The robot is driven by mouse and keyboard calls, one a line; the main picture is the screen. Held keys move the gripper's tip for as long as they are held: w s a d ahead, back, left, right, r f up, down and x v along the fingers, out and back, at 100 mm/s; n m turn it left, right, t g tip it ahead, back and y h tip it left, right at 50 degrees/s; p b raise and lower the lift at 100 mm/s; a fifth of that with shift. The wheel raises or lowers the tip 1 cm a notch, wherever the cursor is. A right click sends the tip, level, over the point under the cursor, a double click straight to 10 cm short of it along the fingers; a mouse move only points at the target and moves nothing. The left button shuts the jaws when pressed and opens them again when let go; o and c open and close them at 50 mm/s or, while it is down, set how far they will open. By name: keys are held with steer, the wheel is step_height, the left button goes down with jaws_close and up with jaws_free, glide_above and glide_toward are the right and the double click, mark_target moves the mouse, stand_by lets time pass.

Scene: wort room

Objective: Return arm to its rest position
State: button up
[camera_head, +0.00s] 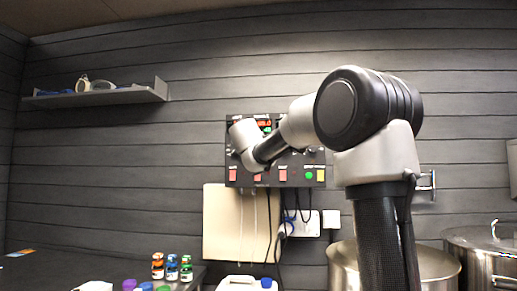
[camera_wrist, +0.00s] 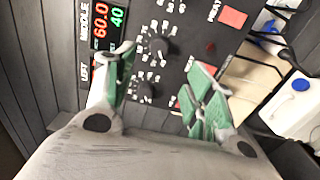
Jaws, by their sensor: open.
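My arm reaches up and across to the left in the head view, with its wrist in front of the black control panel (camera_head: 233,178). My gripper (camera_wrist: 165,75) shows in the wrist view with its two green-padded fingers spread apart and nothing between them. The fingers are in front of the same panel (camera_wrist: 178,18), which has black knobs, red switches and a lit red and green display reading 60.0 and 40. I cannot tell whether a fingertip touches the panel. In the head view the arm's wrist hides the fingers and part of the panel.
A wall shelf (camera_head: 120,97) holds small items at the upper left. Bottles with coloured labels (camera_head: 172,268) stand on the dark counter (camera_head: 45,270). A white jerrycan (camera_head: 240,283) stands below the panel. Steel kettles (camera_head: 480,262) are at the right. Cables hang under the panel.

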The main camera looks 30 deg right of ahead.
steer(key=shift+s, duration=0.1)
stand_by(0.4)
steer(key=s+d+f+m+g+y, duration=0.1)
steer(key=s+d+f+m+g, duration=0.3)
steer(key=s+f, duration=0.55)
steer(key=s+d+f+m+g+y, duration=0.1)
steer(key=s+d+f+m+g, duration=0.35)
steer(key=f, duration=0.75)
steer(key=s+a+f+m+y, duration=0.1)
steer(key=s+a+f+y, duration=0.1)
steer(key=s+a+f, duration=0.3)
steer(key=s+a+f+m+g+y, duration=0.1)
steer(key=s+a+f+y, duration=0.2)
steer(key=s, duration=1.1)
steer(key=s+a+f+m+g+y, duration=0.1)
steer(key=s+a+f+y, duration=0.2)
steer(key=s+a+f, duration=0.4)
steer(key=shift+s+a+f, duration=0.15)
steer(key=shift+s+f, duration=0.45)
steer(key=shift+s, duration=0.65)
steer(key=shift+c, duration=0.4)
